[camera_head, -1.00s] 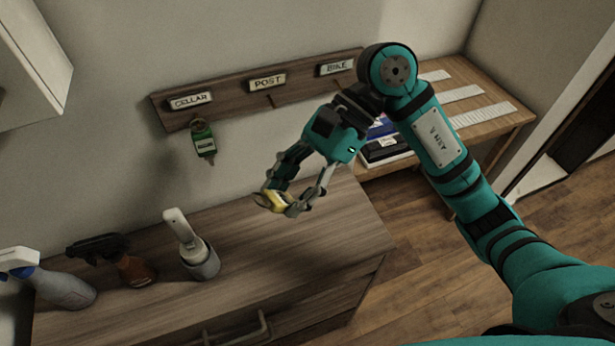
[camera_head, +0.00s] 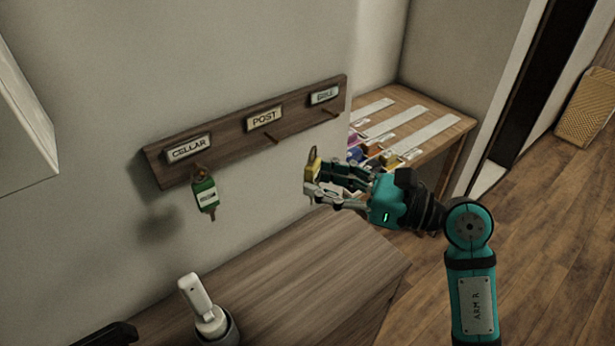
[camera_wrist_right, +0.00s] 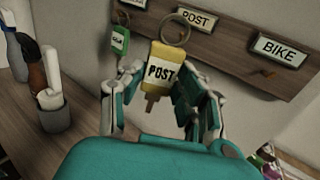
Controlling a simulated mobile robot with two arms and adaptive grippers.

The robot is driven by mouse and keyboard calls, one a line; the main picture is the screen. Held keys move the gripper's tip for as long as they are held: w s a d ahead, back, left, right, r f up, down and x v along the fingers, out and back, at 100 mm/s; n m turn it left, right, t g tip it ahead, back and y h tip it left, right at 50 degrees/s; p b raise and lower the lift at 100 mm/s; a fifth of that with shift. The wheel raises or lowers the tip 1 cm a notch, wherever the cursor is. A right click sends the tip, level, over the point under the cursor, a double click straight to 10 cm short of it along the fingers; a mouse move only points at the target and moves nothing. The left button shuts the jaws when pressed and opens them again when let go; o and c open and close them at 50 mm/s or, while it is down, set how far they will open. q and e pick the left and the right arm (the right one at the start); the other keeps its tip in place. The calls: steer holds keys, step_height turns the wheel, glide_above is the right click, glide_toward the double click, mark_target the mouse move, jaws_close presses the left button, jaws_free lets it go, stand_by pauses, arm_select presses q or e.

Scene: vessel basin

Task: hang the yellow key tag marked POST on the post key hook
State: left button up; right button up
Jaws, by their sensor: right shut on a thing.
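The yellow key tag (camera_head: 314,168) is held in my right gripper (camera_head: 318,180), in the air below and to the right of the POST hook. In the right wrist view the tag (camera_wrist_right: 161,72) shows its POST label upright, with a metal ring above it and a key end below. The right gripper (camera_wrist_right: 158,95) is shut on it. The POST hook (camera_head: 272,138) is a bare peg under the POST plate (camera_head: 264,119) on the wooden rack (camera_head: 225,137). The tag is apart from the hook. My left gripper is not in view.
A green tag (camera_head: 205,194) hangs on the CELLAR hook at the rack's left. The BIKE hook (camera_head: 330,112) is bare. Below is a wooden cabinet top (camera_head: 300,255) with a white-handled item (camera_head: 196,298) in a cup. A side table (camera_head: 440,118) with coloured items stands at right.

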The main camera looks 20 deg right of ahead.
steer(key=shift+w+a, duration=0.8)
steer(key=shift+a, duration=0.1)
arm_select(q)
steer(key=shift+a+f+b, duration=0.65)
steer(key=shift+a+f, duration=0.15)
arm_select(e)
steer(key=w+a+f, duration=0.1)
steer(key=w+a, duration=0.2)
steer(key=w, duration=0.3)
steer(key=shift+f, duration=0.4)
steer(key=shift+w+a, duration=0.1)
steer(key=o, duration=1.1)
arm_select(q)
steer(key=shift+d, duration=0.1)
